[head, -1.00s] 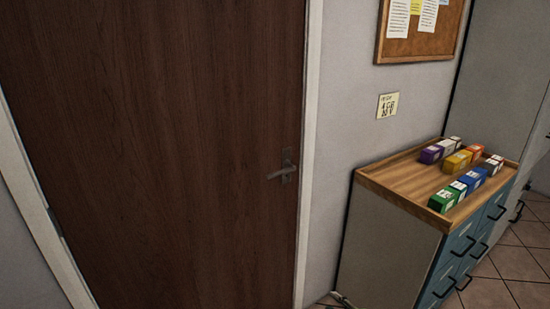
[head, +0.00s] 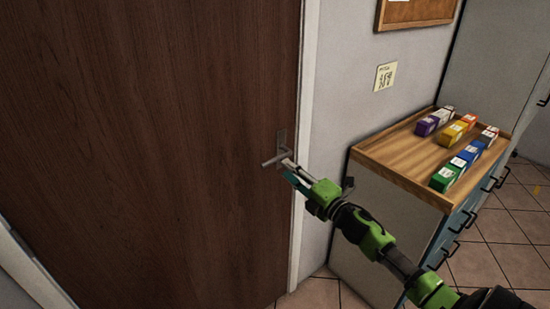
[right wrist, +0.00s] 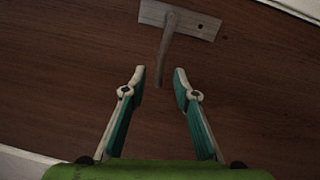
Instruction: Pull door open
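The brown wooden door (head: 150,150) is shut in its white frame and fills the left half of the head view. Its metal lever handle (head: 274,157) is at the door's right edge, on a plate. My right gripper (head: 286,168) is just in front of the handle. In the right wrist view, the right gripper (right wrist: 159,80) is open, with its fingers apart. The lever (right wrist: 164,50) hangs from its plate with its free end between or just beyond the fingertips. I cannot tell whether they touch it. My left gripper is not in view.
A cabinet with a wooden top (head: 400,160) stands right of the door, close to my right arm. Several coloured boxes (head: 449,175) lie on it. Tiled floor (head: 500,250) is free at the right.

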